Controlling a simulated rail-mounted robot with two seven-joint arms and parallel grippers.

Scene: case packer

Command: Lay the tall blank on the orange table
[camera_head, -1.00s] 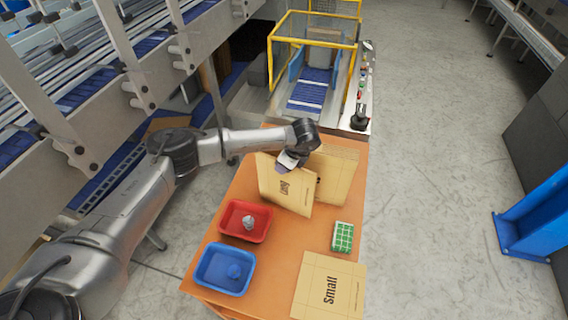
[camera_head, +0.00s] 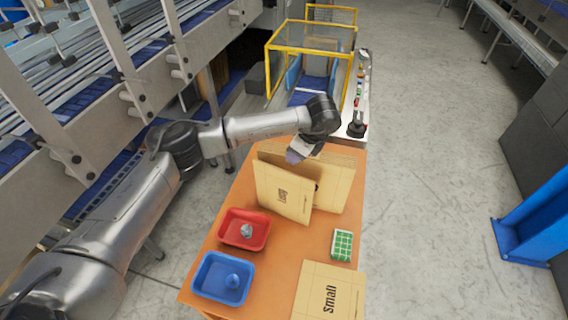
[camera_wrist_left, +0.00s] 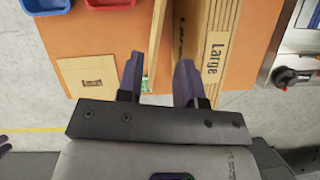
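A brown cardboard blank with a short dark label, apparently the tall blank (camera_head: 283,192), stands on edge on the orange table (camera_head: 262,262). Its label is too small to read surely. A large blank (camera_head: 338,177) stands just behind it; its "Large" print shows in the left wrist view (camera_wrist_left: 218,50). My left gripper (camera_head: 299,152) is at the upper edge of the front blank. In the left wrist view its two fingers (camera_wrist_left: 160,78) are apart, with the thin edge of a blank (camera_wrist_left: 156,45) showing between them, nearer the left finger.
A small blank (camera_head: 328,292) lies flat at the table's front right, with a green-and-white box (camera_head: 342,245) behind it. A red tray (camera_head: 244,230) and a blue tray (camera_head: 223,278) stand at the left. A yellow-framed machine (camera_head: 312,50) is beyond the table.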

